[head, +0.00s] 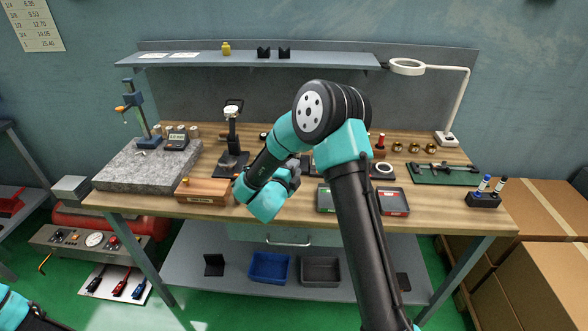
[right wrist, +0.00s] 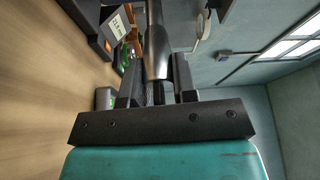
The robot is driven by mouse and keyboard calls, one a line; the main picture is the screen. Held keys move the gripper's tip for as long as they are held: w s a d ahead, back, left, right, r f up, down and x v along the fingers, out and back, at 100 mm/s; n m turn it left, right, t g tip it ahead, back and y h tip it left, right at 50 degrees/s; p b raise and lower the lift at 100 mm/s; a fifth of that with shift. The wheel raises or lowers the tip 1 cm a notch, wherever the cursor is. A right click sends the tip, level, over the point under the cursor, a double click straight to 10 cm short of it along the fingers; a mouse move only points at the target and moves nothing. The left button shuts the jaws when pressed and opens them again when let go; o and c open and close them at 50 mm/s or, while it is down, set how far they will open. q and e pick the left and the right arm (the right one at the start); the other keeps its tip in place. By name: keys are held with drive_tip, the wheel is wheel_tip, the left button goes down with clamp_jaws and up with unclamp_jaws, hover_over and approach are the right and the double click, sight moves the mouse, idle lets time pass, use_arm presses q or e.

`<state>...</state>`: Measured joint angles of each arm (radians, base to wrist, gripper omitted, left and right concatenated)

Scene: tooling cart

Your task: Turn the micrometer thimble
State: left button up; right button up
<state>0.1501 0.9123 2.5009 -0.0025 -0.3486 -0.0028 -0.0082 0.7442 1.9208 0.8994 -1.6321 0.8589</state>
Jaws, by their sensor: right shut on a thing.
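In the right wrist view my right gripper (right wrist: 156,78) has its two black fingers on either side of a dark grey rounded barrel (right wrist: 155,42), which looks like the micrometer's thimble. The fingers are closed on it, and a ridged part shows between them. In the head view my right arm reaches over the bench and folds back down. Its teal wrist hangs near the bench's front edge, and its fingers and most of the micrometer are hidden there. Only part of my left arm shows at the lower left corner; its gripper is outside the picture.
A granite slab (head: 130,172) and a wooden box (head: 205,190) stand left of my right wrist. A red-marked tray (head: 393,202) lies to the right. A small card (right wrist: 117,27) reading about 21.5 mm shows in the right wrist view. A ring lamp (head: 407,67) stands at the back right.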

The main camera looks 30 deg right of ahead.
drive_tip(key=m+y, duration=0.1)
drive_tip(key=m, duration=0.2)
drive_tip(key=shift+f+g, duration=0.1)
drive_tip(key=shift+g, duration=0.2)
drive_tip(key=m+y, duration=0.2)
drive_tip(key=m, duration=0.2)
drive_tip(key=shift+f, duration=0.15)
drive_tip(key=m+y, duration=0.1)
drive_tip(key=m, duration=0.1)
drive_tip(key=shift+a+m+y, duration=0.1)
drive_tip(key=shift+m+y, duration=0.3)
drive_tip(key=shift+w+a+f+m+t+y, duration=0.1)
drive_tip(key=shift+m+t+y, duration=0.15)
drive_tip(key=shift+m+y, duration=0.35)
drive_tip(key=shift+w+f+m+t+y, duration=0.1)
drive_tip(key=shift+m+t+y, duration=0.2)
drive_tip(key=shift+m, duration=0.6)
drive_tip(key=o, duration=0.5)
drive_tip(key=shift+s+a+r, duration=0.1)
